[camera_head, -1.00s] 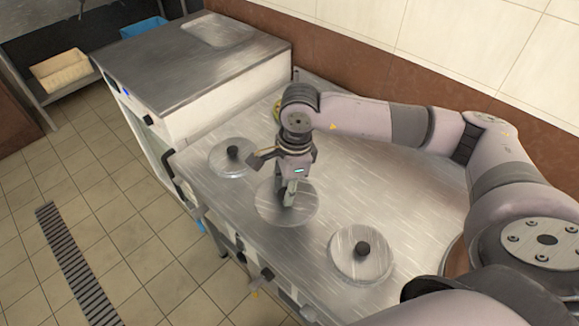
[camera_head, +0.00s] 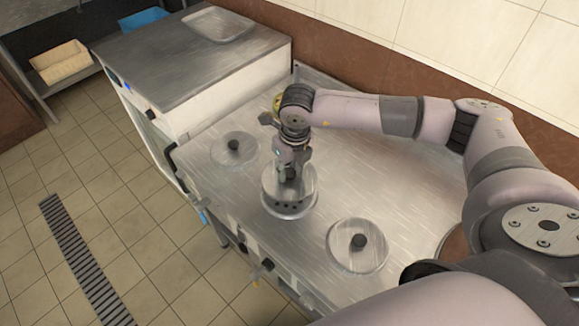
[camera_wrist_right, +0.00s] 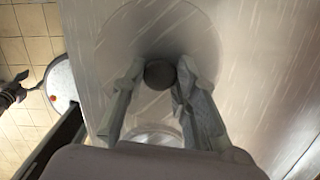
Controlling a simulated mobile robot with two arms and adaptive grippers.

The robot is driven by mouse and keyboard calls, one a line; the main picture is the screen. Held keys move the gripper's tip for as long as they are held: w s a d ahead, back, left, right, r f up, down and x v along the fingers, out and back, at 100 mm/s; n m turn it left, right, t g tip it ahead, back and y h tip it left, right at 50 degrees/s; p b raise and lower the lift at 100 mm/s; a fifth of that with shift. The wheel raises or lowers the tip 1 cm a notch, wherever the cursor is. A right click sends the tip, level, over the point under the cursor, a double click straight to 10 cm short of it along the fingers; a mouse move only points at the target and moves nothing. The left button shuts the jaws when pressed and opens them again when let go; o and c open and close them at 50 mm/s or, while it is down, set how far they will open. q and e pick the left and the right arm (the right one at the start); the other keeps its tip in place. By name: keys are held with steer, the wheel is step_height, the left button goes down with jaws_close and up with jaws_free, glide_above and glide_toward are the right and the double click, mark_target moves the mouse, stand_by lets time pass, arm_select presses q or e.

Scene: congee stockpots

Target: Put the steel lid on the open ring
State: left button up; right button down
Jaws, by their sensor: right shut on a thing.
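The steel lid (camera_head: 272,182) is a round brushed disc with a dark knob, over the middle of the steel counter in the head view. My right gripper (camera_head: 289,178) is shut on the knob from above. In the wrist view the fingers of my right gripper (camera_wrist_right: 158,78) stand either side of the dark knob (camera_wrist_right: 159,74), with the lid (camera_wrist_right: 160,30) around it. The open ring (camera_head: 290,212) shows under the near edge of the lid, with dark holes along its front. The lid hides the rest of the ring; the gap between them is hard to judge.
Two more round lids with dark knobs lie on the steel counter (camera_head: 330,165): one on the left (camera_head: 222,152), one on the right (camera_head: 345,255). A higher metal-topped unit (camera_head: 165,60) stands at the back left. The tiled wall is behind.

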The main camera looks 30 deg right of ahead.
mark_target(289, 180)
steer(key=shift+f+b, duration=1.35)
steer(key=shift+f, duration=1.15)
steer(key=shift+b, duration=0.35)
steer(key=shift+f+b, duration=0.55)
steer(key=shift+f, duration=0.05)
steer(key=c, duration=1.5)
jaws_free()
steer(key=shift+c, duration=0.2)
steer(key=shift+s+d+r+p, duration=0.1)
steer(key=shift+s+r+p, duration=0.1)
steer(key=shift+r+p, duration=1.3)
steer(key=shift+s+a+r+p, duration=0.2)
steer(key=shift+r+p, duration=0.65)
steer(key=shift+r, duration=1.35)
steer(key=shift+s+d+r+p, duration=0.25)
steer(key=shift+r+p, duration=0.9)
steer(key=shift+r, duration=0.7)
